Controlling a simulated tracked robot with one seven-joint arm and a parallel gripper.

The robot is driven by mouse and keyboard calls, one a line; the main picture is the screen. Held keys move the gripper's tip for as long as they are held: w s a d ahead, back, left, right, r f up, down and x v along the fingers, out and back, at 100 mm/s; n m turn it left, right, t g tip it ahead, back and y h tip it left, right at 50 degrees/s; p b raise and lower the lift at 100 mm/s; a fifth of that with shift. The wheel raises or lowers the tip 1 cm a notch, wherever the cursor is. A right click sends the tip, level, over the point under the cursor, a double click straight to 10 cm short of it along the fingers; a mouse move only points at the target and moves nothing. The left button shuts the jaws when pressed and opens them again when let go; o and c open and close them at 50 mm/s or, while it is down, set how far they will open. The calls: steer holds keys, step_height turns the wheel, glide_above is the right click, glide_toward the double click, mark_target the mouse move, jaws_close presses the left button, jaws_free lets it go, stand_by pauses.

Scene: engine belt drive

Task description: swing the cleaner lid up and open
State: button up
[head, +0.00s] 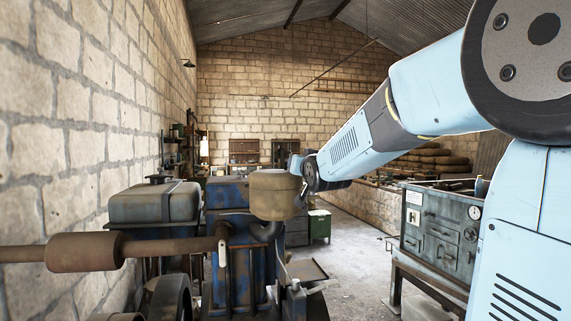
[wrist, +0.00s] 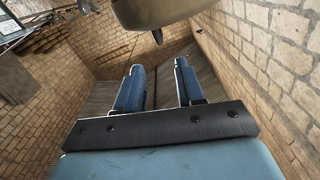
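The cleaner (head: 274,203) is a round, brownish canister on top of the engine in the head view. Its lid (head: 274,178) looks down and closed, though the seam is hard to make out. My gripper (head: 296,163) is at the lid's upper right, with its fingers small and partly hidden. In the wrist view, my gripper (wrist: 159,84) has its two blue fingers wide apart with nothing between them. The cleaner's rounded dark body (wrist: 152,8) enters at the top of that view, beyond the fingertips, with a small tab (wrist: 158,36) pointing toward the gap. No contact shows.
A rusty exhaust pipe with a muffler (head: 82,252) crosses the left front. A grey tank (head: 155,203) stands left of the blue engine (head: 232,264). A grey workbench cabinet (head: 440,232) stands at right. Open floor (head: 350,258) lies between engine and bench.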

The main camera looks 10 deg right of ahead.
steer(key=w, duration=1.2)
steer(key=shift+w, duration=0.15)
steer(key=shift+c, duration=0.5)
jaws_close()
